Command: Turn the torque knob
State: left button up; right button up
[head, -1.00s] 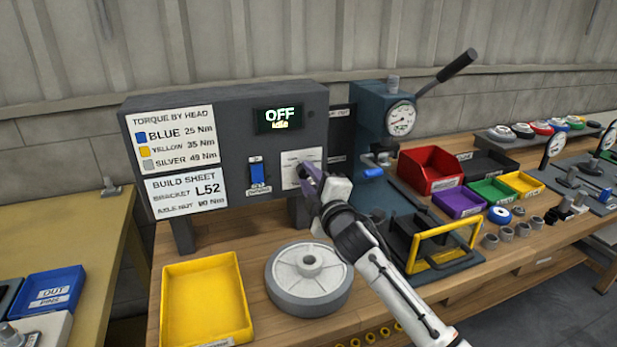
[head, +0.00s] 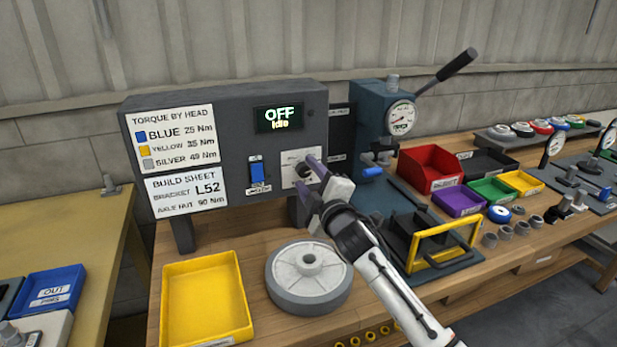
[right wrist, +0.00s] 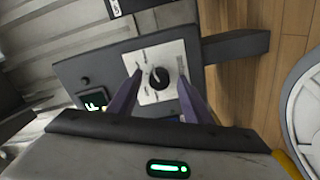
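The black torque knob (right wrist: 159,77) sits on a white dial plate (right wrist: 150,60) in the right wrist view. In the head view the knob (head: 303,170) shows on the dark control box (head: 225,120), whose display (head: 278,118) reads "OFF Idle". My right gripper (head: 308,178) is in front of the dial plate. In the right wrist view its two purple fingers (right wrist: 160,90) are spread apart, one to each side of the knob, with a gap around it. Whether the tips are level with the knob in depth is hard to tell. My left gripper is not in view.
A blue switch (head: 257,172) is left of the dial plate. A grey wheel (head: 308,278) and a yellow tray (head: 206,300) lie on the bench below. A press (head: 385,125) with a lever stands to the right, beside a red bin (head: 430,168).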

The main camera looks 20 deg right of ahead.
jog(key=s, duration=1)
jog(key=shift+s+d, duration=0.15)
jog(key=shift+d, duration=0.05)
dwell(0.4)
